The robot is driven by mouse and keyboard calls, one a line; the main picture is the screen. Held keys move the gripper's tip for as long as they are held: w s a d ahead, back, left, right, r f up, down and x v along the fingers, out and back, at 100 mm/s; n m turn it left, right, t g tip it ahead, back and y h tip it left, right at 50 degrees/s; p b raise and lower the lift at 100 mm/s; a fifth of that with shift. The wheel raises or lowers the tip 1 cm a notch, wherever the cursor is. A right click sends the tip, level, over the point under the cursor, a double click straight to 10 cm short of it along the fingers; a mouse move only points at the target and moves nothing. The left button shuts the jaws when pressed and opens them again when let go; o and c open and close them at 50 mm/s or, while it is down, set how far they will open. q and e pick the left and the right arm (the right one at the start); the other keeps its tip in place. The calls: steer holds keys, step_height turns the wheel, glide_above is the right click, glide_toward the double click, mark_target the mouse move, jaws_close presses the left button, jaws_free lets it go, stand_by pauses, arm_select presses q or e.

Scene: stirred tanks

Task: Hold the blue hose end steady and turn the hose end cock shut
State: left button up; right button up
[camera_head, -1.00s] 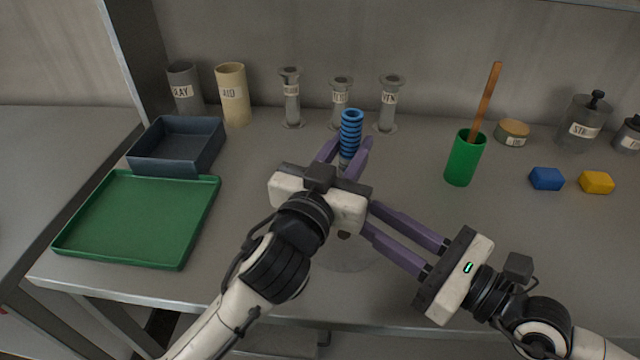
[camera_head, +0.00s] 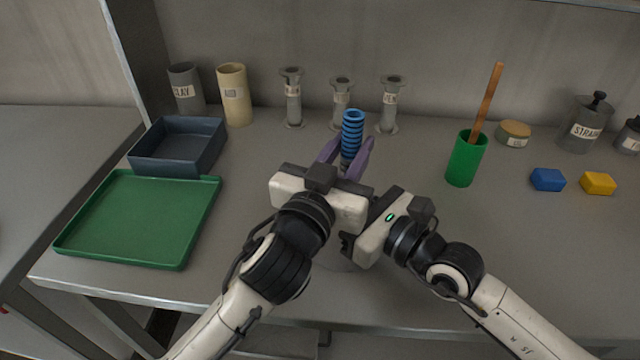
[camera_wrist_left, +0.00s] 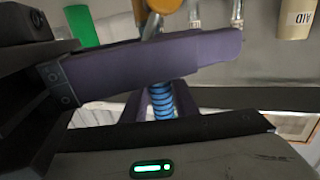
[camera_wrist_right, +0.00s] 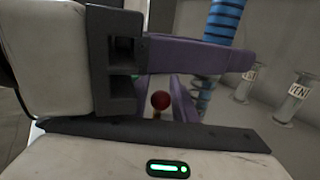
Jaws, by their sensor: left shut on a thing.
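The blue ribbed hose end (camera_head: 353,135) stands upright at the middle of the table; it also shows in the left wrist view (camera_wrist_left: 163,101) and the right wrist view (camera_wrist_right: 225,18). My left gripper (camera_head: 346,160) is shut on it low down, with purple fingers at its sides. My right gripper (camera_wrist_right: 197,57) is close to the left one, and its fingers are hidden behind the left wrist in the head view. In the right wrist view a red knob (camera_wrist_right: 160,100), perhaps the cock's handle, shows just below one purple finger. Whether the finger touches it is unclear.
A green tray (camera_head: 140,259) and a dark blue bin (camera_head: 165,165) lie at left. Grey flasks (camera_head: 388,112) stand behind the hose. A green cup (camera_head: 464,162) with a wooden stick, a blue block (camera_head: 547,180) and a yellow block (camera_head: 598,184) are at right.

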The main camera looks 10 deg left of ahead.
jaws_close()
steer(key=shift+a, duration=0.1)
steer(key=shift+s+y, duration=0.15)
steer(key=shift+y, duration=0.15)
steer(key=shift+s+d+r+t+y, duration=0.2)
steer(key=shift+d+t+y, duration=0.2)
steer(key=shift+t+y, duration=0.5)
jaws_free()
